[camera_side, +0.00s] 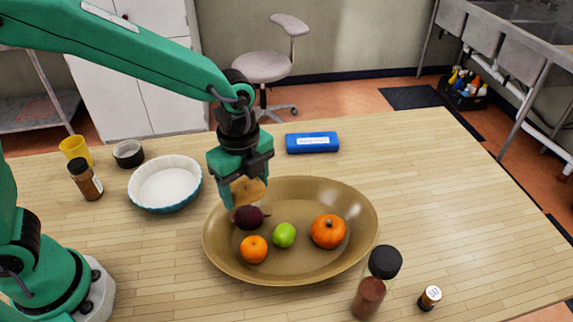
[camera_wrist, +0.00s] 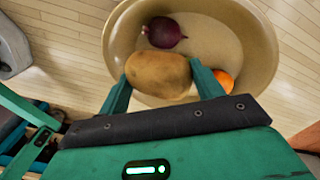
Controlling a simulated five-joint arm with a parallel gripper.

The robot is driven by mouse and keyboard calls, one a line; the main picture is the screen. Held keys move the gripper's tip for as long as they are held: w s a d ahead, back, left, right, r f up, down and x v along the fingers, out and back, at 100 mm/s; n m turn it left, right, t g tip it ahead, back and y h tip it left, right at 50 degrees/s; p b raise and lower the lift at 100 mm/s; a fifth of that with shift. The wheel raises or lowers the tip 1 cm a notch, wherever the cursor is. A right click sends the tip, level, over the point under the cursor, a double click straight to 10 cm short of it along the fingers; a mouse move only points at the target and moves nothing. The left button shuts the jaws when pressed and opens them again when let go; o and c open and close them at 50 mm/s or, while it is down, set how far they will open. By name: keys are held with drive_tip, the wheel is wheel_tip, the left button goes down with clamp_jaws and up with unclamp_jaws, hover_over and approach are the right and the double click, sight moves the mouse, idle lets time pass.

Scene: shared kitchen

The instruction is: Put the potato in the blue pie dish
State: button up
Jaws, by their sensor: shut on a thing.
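The potato (camera_wrist: 158,76) is brown and held between both fingers of my gripper (camera_wrist: 158,84) in the wrist view. In the side view my gripper (camera_side: 247,190) is shut on the potato (camera_side: 249,191), above the left part of a large tan oval bowl (camera_side: 350,245). The potato is partly hidden by a finger there. The blue pie dish (camera_side: 165,184) has a white inside and a fluted rim. It stands empty on the table, to the left of my gripper.
The bowl holds a beet (camera_side: 249,217), an orange (camera_side: 253,249), a green lime (camera_side: 284,235) and a small pumpkin (camera_side: 328,231). A jar (camera_side: 128,154), yellow cup (camera_side: 75,150) and spice bottle (camera_side: 85,180) stand near the dish. A blue case (camera_side: 312,143) lies behind the bowl.

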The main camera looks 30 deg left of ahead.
drive_tip(key=s+a+n, duration=0.2)
drive_tip(key=a+n, duration=0.1)
drive_tip(key=a, duration=0.4)
drive_tip(key=s+a+n, duration=0.3)
drive_tip(key=a, duration=0.4)
drive_tip(key=shift+s+a+f+n, duration=0.15)
drive_tip(key=shift+a+n, duration=0.15)
drive_tip(key=shift+n, duration=0.1)
drive_tip(key=shift+a+f, duration=0.1)
hover_over(169, 188)
wheel_tip(169, 188, down, 7)
drive_tip(key=shift+r, duration=0.1)
drive_tip(key=shift+f, duration=2)
drive_tip(key=shift+f, duration=0.15)
